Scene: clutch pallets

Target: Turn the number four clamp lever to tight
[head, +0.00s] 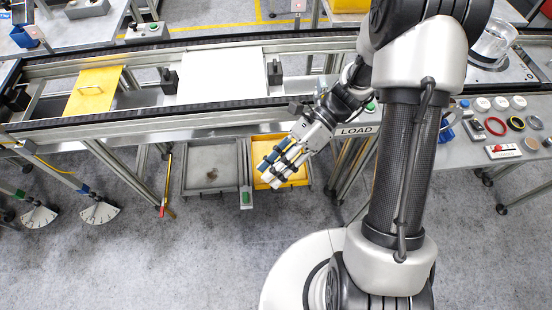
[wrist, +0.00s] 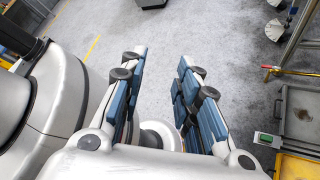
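No lever that I can read as number four shows in either view. My gripper (head: 275,172) hangs in front of the conveyor, above the yellow bin. In the wrist view my gripper (wrist: 160,95) is open, with nothing between its blue-padded fingers.
The conveyor (head: 145,125) carries a yellow plate (head: 94,88) and a white plate (head: 222,75). A grey bin (head: 211,189) and a yellow bin (head: 264,150) sit below. A table (head: 485,155) with rings and small parts stands right. The front floor (head: 150,265) is clear.

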